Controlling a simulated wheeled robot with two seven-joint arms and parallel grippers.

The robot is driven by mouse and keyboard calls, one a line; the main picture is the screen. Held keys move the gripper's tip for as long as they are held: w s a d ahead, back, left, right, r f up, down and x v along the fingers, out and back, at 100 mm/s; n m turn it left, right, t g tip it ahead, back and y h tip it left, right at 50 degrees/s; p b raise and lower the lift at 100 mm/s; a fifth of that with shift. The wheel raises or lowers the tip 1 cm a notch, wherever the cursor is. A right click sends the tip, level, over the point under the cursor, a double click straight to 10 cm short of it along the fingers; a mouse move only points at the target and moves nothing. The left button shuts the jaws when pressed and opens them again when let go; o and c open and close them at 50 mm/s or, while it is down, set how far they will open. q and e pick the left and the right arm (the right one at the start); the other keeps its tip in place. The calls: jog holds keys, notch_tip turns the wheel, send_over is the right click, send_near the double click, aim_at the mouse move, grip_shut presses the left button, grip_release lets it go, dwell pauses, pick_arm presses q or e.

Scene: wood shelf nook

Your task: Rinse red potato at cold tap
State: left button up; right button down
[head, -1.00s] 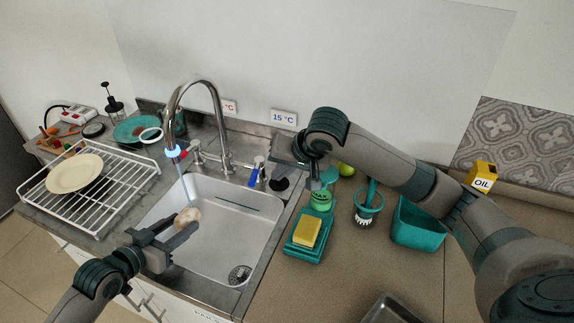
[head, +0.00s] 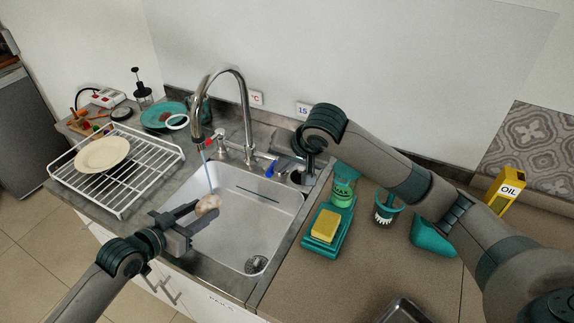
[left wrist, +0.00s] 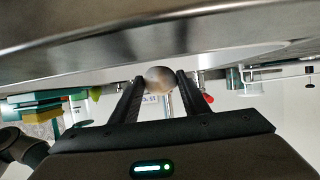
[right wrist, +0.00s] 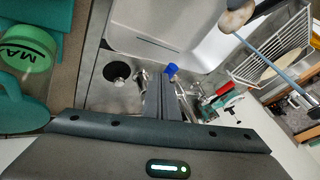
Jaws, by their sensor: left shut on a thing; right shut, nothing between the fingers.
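A pale pinkish-brown potato (head: 207,203) is held over the left part of the sink (head: 255,215) by my left gripper (head: 202,211), which is shut on it. It also shows between the fingers in the left wrist view (left wrist: 160,78). A thin water stream (head: 209,177) falls from the curved tap (head: 243,100) onto or right beside the potato. The blue-marked cold lever (head: 271,168) is at the tap's right side. My right gripper (right wrist: 160,108) is shut and empty, its fingertips close to the blue lever (right wrist: 172,70); I cannot tell whether they touch.
A white rack (head: 120,178) with a plate (head: 102,154) stands left of the sink. A yellow sponge (head: 325,226) on a teal dish, a green bottle (head: 343,185), a brush (head: 386,208) and a teal container (head: 433,238) stand at right, under and beside my right arm.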

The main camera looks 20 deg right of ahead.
jog(key=shift+w+a, duration=0.2)
jog(key=shift+a, duration=0.4)
jog(key=v, duration=1.2)
jog(key=shift+r, duration=0.1)
